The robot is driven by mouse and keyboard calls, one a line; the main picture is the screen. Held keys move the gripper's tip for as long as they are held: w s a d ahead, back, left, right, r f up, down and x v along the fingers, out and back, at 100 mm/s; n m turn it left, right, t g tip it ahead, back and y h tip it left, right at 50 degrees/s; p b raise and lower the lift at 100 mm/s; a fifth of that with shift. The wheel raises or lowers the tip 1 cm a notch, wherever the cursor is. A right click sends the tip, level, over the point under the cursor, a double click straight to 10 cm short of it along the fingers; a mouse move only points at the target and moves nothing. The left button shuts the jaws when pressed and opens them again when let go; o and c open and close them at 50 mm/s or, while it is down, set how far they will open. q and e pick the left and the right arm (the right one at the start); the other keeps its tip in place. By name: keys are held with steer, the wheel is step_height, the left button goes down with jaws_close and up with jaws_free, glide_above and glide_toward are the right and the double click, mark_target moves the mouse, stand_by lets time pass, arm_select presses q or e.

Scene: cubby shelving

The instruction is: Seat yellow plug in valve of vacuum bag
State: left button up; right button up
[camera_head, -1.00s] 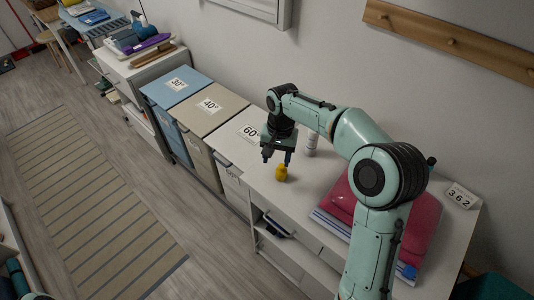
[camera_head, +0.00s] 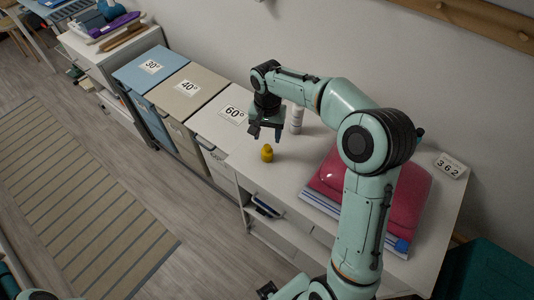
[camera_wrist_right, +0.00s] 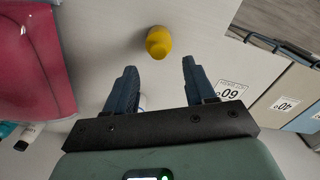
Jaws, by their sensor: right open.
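The yellow plug (camera_head: 267,153) stands on the white cabinet top near its left front edge. It also shows in the right wrist view (camera_wrist_right: 158,42), just beyond the fingertips. My right gripper (camera_head: 266,136) is open and empty above the plug, fingers pointing down; its two fingers (camera_wrist_right: 158,66) are apart in the wrist view. The pink-red vacuum bag (camera_head: 411,203) lies on the same top to the right, partly hidden by my right arm; its edge shows in the wrist view (camera_wrist_right: 32,65). I cannot make out the valve.
A white bottle (camera_head: 297,120) stands behind my right gripper. A 362 sign (camera_head: 449,166) sits at the back right. Lidded bins, including the 60° bin (camera_head: 222,119), adjoin the cabinet's left side. Bare tabletop lies between plug and bag.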

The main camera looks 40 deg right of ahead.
mark_target(267, 146)
steer(key=f, duration=0.4)
steer(key=shift+s+a+f, duration=0.2)
steer(key=shift+f, duration=0.1)
steer(key=shift+c, duration=0.4)
jaws_close()
steer(key=shift+r, duration=0.1)
